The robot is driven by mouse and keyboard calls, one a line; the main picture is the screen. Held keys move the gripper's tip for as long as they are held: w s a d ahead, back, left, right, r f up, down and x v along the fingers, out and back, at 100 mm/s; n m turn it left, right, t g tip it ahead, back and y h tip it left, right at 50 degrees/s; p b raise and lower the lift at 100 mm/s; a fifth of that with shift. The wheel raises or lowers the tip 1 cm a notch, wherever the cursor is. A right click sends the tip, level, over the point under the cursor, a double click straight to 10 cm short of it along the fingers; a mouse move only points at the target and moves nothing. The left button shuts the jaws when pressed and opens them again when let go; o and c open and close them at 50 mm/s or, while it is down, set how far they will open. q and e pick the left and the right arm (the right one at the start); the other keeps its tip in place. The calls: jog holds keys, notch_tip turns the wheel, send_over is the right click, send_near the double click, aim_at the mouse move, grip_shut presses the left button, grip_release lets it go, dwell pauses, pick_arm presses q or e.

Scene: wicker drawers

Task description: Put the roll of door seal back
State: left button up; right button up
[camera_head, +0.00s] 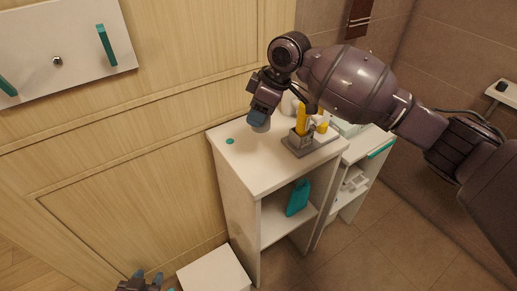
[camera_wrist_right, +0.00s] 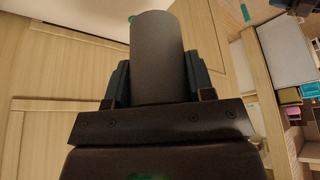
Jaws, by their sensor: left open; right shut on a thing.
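My right gripper (camera_head: 258,114) is above the white cabinet's top, near its back left part. In the right wrist view its two fingers (camera_wrist_right: 157,82) are shut on a dark grey cylinder, which looks like the roll of door seal (camera_wrist_right: 157,50). In the head view the roll (camera_head: 261,126) shows only as a small grey piece below the fingers; the rest is hidden. I cannot tell whether it touches the top. My left gripper (camera_head: 140,281) is open and empty at the bottom edge, low in front of the wooden panels, partly cut off.
The white cabinet (camera_head: 260,176) has a teal dot (camera_head: 230,141) on its top and a teal bottle (camera_head: 298,198) on a shelf. A grey holder with yellow-handled tools (camera_head: 303,138) stands right of the gripper. A white box (camera_head: 214,271) is on the floor. The top's front left is clear.

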notch_tip(320, 180, down, 12)
jog(key=shift+f+b, duration=0.15)
jog(key=shift+b, duration=0.25)
jog(key=shift+f, duration=0.15)
jog(key=o, duration=0.9)
jog(key=shift+r, duration=0.2)
